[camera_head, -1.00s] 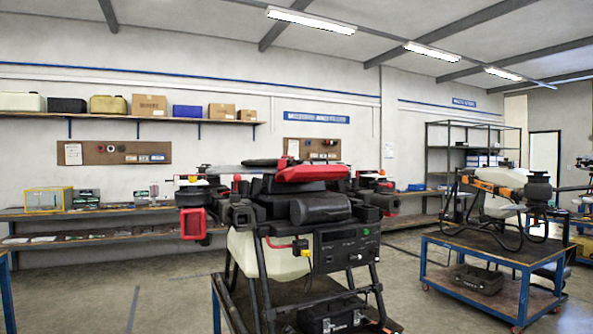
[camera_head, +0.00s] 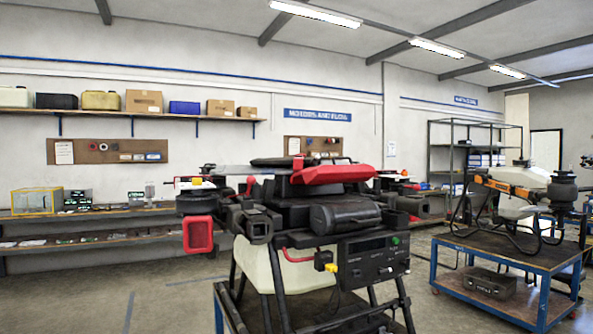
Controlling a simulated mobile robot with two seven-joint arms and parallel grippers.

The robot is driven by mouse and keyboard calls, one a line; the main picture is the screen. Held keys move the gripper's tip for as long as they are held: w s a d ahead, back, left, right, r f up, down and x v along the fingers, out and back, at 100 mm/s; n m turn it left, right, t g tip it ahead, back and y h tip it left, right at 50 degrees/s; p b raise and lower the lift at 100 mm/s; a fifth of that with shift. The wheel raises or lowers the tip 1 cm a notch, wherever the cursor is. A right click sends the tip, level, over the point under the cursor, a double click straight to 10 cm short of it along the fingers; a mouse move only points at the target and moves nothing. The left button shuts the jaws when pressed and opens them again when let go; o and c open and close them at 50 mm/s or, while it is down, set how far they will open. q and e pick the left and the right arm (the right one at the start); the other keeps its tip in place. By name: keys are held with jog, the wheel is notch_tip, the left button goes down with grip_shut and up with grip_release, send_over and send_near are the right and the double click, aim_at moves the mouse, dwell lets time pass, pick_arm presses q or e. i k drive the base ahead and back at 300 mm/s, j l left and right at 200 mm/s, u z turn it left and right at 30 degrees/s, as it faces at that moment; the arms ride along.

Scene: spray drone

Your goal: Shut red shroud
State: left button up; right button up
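A spray drone (camera_head: 345,217) with a black body stands on a blue-framed cart in the middle of the head view. The red shroud (camera_head: 331,173) is on top of the drone, its right end tilted slightly up. Whether it is latched cannot be told from here. A red-framed part (camera_head: 198,234) hangs at the drone's left side. A pale tank (camera_head: 262,272) sits below the body, beside a dark control box (camera_head: 373,257). Neither of my grippers shows in the view.
The drone's cart (camera_head: 222,312) fills the bottom centre. A second blue cart (camera_head: 546,260) with another drone stands at the right. A long workbench (camera_head: 100,213) runs along the back wall. The floor (camera_head: 80,300) at left is clear.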

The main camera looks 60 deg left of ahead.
aim_at(351, 172)
jog(key=j+u, duration=0.25)
jog(key=j, duration=0.65)
jog(key=i+j+u, duration=0.2)
jog(key=j, duration=1.95)
jog(key=i+j, duration=0.1)
jog(key=j, duration=1.15)
jog(key=l+u, duration=0.3)
